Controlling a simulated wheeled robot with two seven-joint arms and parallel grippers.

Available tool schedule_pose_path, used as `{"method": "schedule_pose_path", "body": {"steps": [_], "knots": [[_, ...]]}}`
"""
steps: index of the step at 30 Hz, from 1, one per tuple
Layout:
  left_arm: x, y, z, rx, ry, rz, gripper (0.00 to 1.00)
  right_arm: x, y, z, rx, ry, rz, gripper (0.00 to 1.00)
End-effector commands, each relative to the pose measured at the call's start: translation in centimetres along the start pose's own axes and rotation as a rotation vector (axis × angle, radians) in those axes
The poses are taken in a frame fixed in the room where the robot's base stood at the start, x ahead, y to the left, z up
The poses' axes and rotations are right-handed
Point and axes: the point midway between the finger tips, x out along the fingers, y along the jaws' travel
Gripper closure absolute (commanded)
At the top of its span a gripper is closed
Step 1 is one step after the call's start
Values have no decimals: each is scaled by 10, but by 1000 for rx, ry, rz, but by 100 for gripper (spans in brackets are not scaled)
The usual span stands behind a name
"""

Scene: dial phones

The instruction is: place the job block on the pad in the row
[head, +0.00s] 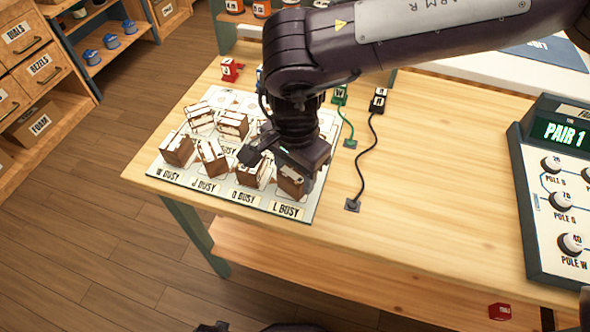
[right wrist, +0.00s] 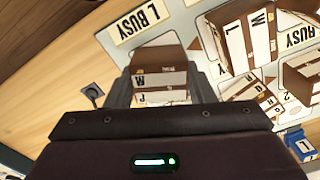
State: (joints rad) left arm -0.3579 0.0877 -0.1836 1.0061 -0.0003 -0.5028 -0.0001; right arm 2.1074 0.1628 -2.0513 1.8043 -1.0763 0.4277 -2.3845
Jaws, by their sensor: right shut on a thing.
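My right gripper (head: 285,166) is over the right front part of the white board (head: 232,205). It is shut on a brown and white block (right wrist: 160,72), which sits between the two fingers in the right wrist view. In the head view a brown block (head: 290,186) shows just below the gripper, behind the "L BUSY" label (head: 286,212). That label also shows beyond the held block in the right wrist view (right wrist: 140,20). I cannot tell whether the held block touches the board.
Several similar blocks stand close by, including one (head: 178,149) near "W BUSY" and one (right wrist: 247,40) beside the held block. Small green (head: 340,95) and black (head: 378,100) plugs with cords lie behind right. A "PAIR 1" console (head: 560,190) stands at right.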

Motion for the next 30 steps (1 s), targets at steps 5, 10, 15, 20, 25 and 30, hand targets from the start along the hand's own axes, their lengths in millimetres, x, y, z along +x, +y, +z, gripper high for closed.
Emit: {"method": "schedule_pose_path", "body": {"steps": [5,10,15,20,25,30], "knots": [[2,0,1,0,-3,0,64,4,0,0,0,-1,0,75],[0,0,-1,-1,-1,0,64,3,0,0,0,0,1,33],[0,0,-1,-1,0,0,64,3,0,0,0,0,1,30],[-1,0,-2,-1,1,0,64,1,0,0,0,0,0,30],[-1,0,1,0,4,-1,64,-17,-1,-1,0,1,-2,30],[-1,0,5,0,3,-1,64,-55,-1,-1,1,1,-5,30]]}}
